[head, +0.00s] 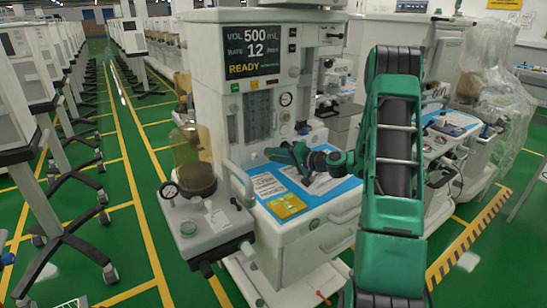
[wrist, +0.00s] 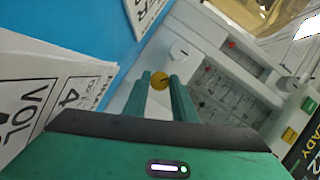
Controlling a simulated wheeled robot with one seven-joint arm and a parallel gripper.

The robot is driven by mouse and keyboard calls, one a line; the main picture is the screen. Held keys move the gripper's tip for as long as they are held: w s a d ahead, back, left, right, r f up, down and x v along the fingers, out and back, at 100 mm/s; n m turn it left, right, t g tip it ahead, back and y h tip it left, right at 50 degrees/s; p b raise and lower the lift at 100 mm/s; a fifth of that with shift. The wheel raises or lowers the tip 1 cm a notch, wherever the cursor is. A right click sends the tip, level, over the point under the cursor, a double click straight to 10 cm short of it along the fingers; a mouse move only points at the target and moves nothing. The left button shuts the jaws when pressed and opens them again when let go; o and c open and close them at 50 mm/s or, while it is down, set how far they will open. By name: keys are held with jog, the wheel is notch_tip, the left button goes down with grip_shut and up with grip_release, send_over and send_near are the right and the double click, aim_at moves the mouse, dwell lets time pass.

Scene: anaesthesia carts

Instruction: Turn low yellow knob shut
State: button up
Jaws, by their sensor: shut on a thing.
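The yellow knob (wrist: 160,80) shows in the wrist view, low on the pale front panel of the anaesthesia cart, with a dark mark on its face. My gripper (wrist: 159,82) has one green finger on each side of the knob and is shut on it. In the head view my gripper (head: 269,153) reaches in from the right, just above the blue worktop, with its fingertips at the foot of the cart's panel (head: 205,90). The knob is hard to make out there.
A white knob (wrist: 180,49) sits close beside the yellow one. Papers (head: 266,186) and a yellow label (head: 287,206) lie on the blue worktop (head: 318,213). A yellowish canister (head: 190,150) stands at the left, and a screen (head: 253,51) reads READY above.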

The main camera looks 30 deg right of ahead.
jog(key=o, duration=0.8)
jog(key=shift+d+f, duration=0.15)
jog(key=shift+c, duration=0.2)
jog(key=v, duration=1)
jog(key=shift+s, duration=0.35)
